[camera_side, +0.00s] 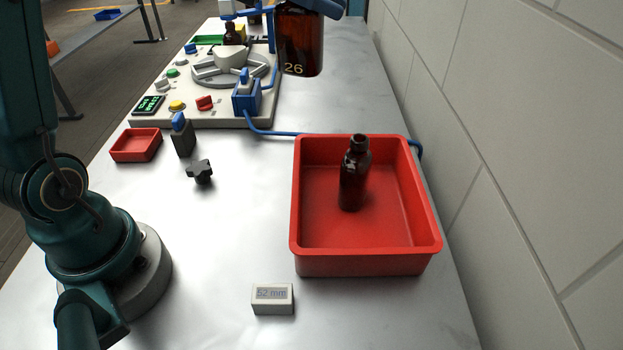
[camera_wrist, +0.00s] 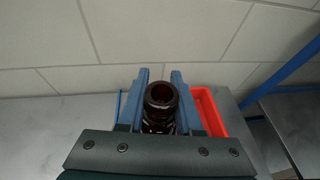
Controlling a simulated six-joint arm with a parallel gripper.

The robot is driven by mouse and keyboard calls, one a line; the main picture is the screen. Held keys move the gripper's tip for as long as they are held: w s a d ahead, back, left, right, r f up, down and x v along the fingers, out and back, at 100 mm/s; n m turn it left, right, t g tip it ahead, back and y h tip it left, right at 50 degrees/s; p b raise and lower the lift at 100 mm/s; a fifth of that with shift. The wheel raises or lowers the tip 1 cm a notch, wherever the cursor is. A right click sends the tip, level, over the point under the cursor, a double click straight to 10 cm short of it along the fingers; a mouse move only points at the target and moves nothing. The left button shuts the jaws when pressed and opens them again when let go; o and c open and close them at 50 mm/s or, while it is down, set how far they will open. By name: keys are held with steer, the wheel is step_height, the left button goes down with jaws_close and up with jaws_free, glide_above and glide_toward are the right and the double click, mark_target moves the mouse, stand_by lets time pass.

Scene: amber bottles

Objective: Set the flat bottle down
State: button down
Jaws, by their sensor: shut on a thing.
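A large amber bottle marked 26 (camera_side: 300,45) hangs at the top of the side view, its upper part out of frame. My gripper (camera_wrist: 160,75) is shut on it, with a blue finger on each side of its dark open neck (camera_wrist: 160,95) in the wrist view. Part of my gripper (camera_side: 328,6) also shows at the top edge of the side view. The bottle looks upright and above the table, beyond the large red tray (camera_side: 365,264). A small dark bottle (camera_side: 352,185) stands upright in that tray. The held bottle's flatness is hard to judge.
A panel with a grey round turntable (camera_side: 230,70), knobs and another small bottle (camera_side: 232,33) stands at the back left. A small red tray (camera_side: 136,145), black knob (camera_side: 200,171) and "52 mm" block (camera_side: 273,298) lie nearer. A wall runs along the right.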

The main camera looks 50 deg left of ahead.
steer(key=s+a+n+t+y, duration=0.1)
steer(key=a+n+t+y, duration=0.25)
steer(key=a, duration=0.75)
step_height(320, 180, down, 21)
steer(key=shift+a+r, duration=0.2)
steer(key=shift+a, duration=0.1)
steer(key=shift+s, duration=0.1)
steer(key=c, duration=0.6)
jaws_free()
steer(key=shift+f, duration=0.1)
steer(key=shift+v, duration=3.8)
